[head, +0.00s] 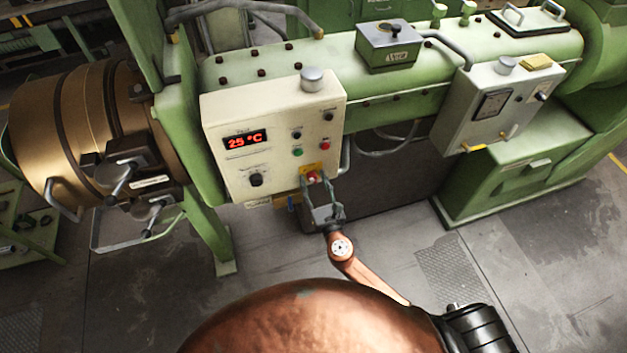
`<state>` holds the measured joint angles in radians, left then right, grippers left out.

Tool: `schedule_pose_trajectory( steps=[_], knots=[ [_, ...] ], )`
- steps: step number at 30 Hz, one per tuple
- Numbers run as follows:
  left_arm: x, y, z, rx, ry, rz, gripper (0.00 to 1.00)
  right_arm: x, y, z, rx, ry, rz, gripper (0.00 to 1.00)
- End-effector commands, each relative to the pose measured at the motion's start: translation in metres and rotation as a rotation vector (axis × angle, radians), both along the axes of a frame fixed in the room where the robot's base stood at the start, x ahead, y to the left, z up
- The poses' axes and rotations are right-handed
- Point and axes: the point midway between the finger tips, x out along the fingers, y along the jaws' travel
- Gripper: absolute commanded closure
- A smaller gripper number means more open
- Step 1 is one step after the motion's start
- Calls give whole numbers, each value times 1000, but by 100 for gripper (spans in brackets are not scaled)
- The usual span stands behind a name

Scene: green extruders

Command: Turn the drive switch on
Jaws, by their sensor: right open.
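A cream control panel (222,109) on the green extruder shows a red "25 °C" display (245,141). A red switch (312,175) on a yellow plate (309,168) sits at its lower right edge. The panel labels are too small to read, so I cannot tell for sure which control is the drive switch. My right gripper (317,182) is open, its fingers pointing up on either side of the red switch. Whether they touch it I cannot tell. The panel also has a black knob (256,180), a green button (297,152) and a red button (326,146). My left gripper is out of view.
A second grey box (493,107) with a gauge hangs at the right. A bronze barrel end (70,130) with clamps and handles is at the left. A green leg (205,225) stands below the cream panel. The grey floor (370,250) in front is clear.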

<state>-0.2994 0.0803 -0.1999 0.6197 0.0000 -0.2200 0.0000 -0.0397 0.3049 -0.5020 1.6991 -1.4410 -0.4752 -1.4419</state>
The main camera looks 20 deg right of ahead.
Motion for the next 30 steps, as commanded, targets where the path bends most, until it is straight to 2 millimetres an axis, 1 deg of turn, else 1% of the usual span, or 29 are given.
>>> schedule_pose_trajectory(
  steps=[7,24,25,30],
  knots=[
    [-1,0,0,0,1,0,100,1,0,0,1,0,0,59],
    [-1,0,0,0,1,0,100,0,0,0,1,0,0,98],
    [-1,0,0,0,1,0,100,0,0,0,0,0,0,100],
    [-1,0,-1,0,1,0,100,0,0,0,9,0,0,100]
  ],
)
